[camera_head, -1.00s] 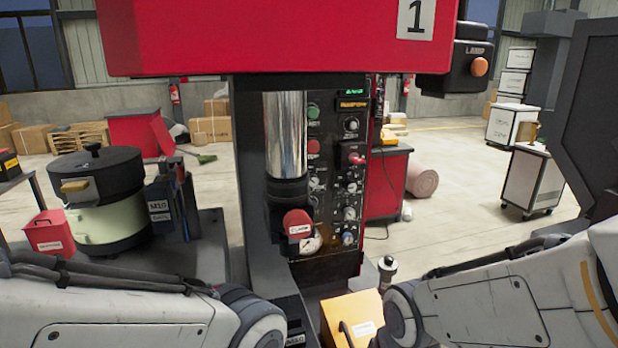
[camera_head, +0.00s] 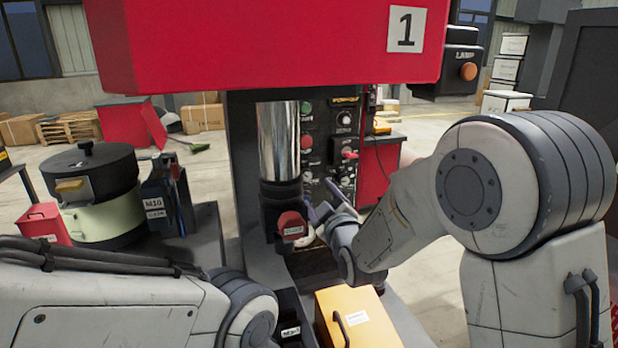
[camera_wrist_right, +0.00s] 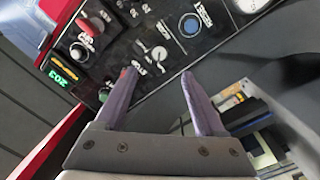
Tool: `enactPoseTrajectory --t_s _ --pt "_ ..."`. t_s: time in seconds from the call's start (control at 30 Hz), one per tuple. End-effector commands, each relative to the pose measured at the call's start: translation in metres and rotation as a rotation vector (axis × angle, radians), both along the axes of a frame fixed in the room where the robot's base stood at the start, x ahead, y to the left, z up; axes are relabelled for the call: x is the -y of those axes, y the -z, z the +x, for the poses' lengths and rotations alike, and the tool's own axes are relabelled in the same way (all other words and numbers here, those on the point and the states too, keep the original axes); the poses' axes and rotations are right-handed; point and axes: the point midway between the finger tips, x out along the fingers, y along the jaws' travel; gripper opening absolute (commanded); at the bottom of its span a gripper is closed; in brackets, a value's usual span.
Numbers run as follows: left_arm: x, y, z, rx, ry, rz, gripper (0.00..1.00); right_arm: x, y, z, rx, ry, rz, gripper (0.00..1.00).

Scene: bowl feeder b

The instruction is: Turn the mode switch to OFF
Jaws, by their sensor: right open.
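The black control panel (camera_head: 325,130) stands under the red machine head. I cannot read which control is the mode switch. My right gripper (camera_head: 326,206) is in front of the lower panel and hides some controls there. In the right wrist view its open, empty fingers (camera_wrist_right: 157,74) point at the panel. My left gripper is out of view.
A chrome cylinder (camera_head: 279,140) with a red-capped part (camera_head: 292,224) stands left of the panel, close to my right gripper. A yellow box (camera_head: 357,318) is below. A lamp box (camera_head: 459,62) is at upper right. A bowl feeder (camera_head: 96,198) is at left.

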Motion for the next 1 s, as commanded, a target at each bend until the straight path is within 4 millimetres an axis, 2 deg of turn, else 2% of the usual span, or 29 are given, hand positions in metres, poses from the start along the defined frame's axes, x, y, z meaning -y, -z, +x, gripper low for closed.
enactPoseTrajectory --t_s 0.5,0.7,1.0 --pt "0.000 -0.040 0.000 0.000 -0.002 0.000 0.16 -0.022 -0.003 0.081 0.002 0.001 0.000 0.72" --pt "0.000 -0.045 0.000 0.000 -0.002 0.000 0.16 -0.026 -0.001 0.096 0.002 0.000 -0.001 0.72" --pt "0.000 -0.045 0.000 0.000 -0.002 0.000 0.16 -0.027 0.000 0.097 0.002 -0.001 0.001 0.72"
